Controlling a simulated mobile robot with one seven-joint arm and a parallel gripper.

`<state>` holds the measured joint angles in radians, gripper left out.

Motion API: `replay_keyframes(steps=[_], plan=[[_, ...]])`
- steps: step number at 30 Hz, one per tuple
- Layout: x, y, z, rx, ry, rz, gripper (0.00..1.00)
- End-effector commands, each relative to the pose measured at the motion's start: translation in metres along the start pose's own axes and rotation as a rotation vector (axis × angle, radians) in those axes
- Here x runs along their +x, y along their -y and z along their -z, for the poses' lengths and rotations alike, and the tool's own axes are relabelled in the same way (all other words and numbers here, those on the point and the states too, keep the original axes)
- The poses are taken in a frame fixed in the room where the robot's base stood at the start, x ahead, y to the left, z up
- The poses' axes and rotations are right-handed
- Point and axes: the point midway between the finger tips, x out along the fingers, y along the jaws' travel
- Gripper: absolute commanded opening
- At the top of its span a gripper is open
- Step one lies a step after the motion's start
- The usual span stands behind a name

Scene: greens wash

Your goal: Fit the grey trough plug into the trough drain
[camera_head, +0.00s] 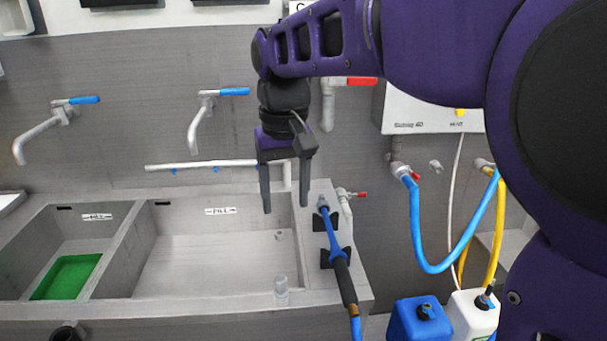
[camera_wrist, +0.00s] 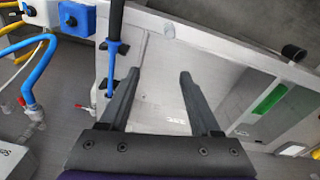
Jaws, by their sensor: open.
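A small pale grey cylinder (camera_head: 281,288), which looks like the trough plug, stands upright on the front rim of the large right-hand trough (camera_head: 150,308). It also shows in the wrist view (camera_wrist: 168,30), near the top. My gripper (camera_head: 286,208) is open and empty, pointing down above the right part of that trough, behind and above the cylinder. Its spread fingers (camera_wrist: 160,73) touch nothing I can see. A small round mark (camera_head: 279,235) shows low inside the trough at the right; I cannot tell whether it is the drain.
A blue and black spray lance (camera_head: 335,253) lies in black holders on the trough's right ledge. Left is a smaller basin with a green bottom (camera_head: 68,276). Blue (camera_head: 416,320) and white (camera_head: 472,315) containers stand right. A horizontal pipe (camera_head: 215,164) and taps line the back wall.

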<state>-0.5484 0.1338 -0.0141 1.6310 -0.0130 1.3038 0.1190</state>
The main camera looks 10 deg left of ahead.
Motion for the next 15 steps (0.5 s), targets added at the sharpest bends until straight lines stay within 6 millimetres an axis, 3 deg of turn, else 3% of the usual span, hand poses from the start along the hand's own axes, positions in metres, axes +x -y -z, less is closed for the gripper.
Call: replay_keyframes(steps=[3, 8, 15], plan=[[0.004, 0.014, -0.012, -0.061, 0.058, 0.007, 0.64], [0.012, 0.019, -0.017, -0.083, 0.079, 0.009, 0.64], [0.051, 0.019, -0.020, -0.081, 0.079, 0.009, 0.64]])
